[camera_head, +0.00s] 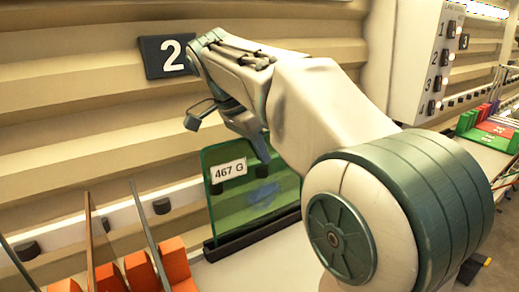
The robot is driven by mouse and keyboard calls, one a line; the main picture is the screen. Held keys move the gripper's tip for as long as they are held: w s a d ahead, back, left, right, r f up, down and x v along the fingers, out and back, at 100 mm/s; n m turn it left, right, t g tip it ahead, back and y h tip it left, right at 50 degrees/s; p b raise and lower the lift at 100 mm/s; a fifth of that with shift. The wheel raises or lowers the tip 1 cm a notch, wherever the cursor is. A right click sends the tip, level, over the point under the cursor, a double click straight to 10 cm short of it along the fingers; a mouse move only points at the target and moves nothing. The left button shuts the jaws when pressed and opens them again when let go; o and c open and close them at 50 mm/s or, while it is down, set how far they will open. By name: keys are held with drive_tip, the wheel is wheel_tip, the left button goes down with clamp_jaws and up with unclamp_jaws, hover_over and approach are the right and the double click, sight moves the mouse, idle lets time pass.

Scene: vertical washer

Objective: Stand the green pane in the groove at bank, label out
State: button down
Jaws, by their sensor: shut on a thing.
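The green pane (228,199) is see-through and stands roughly upright in the middle of the view. A white label reading "467 G" (229,171) is on it near its upper left and faces the camera. A blue smudge-like patch (263,193) shows on or through the pane. Its lower edge meets a long black grooved bar (235,243); I cannot tell whether it is fully down in the groove. My gripper (261,152) is at the pane's top edge, shut on it. The contact is partly hidden by the gripper itself.
A dark sign "2" (167,57) hangs on the ribbed wall above. Orange blocks (140,270) with thin upright panes stand at lower left. A white panel (426,62) with numbered switches is at upper right. Red and green items (490,131) lie at far right.

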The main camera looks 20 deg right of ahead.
drive_tip(key=shift+f, duration=0.15)
drive_tip(key=c, duration=1.5)
unclamp_jaws()
drive_tip(key=shift+p+v, duration=1.9)
drive_tip(key=shift+v, duration=5)
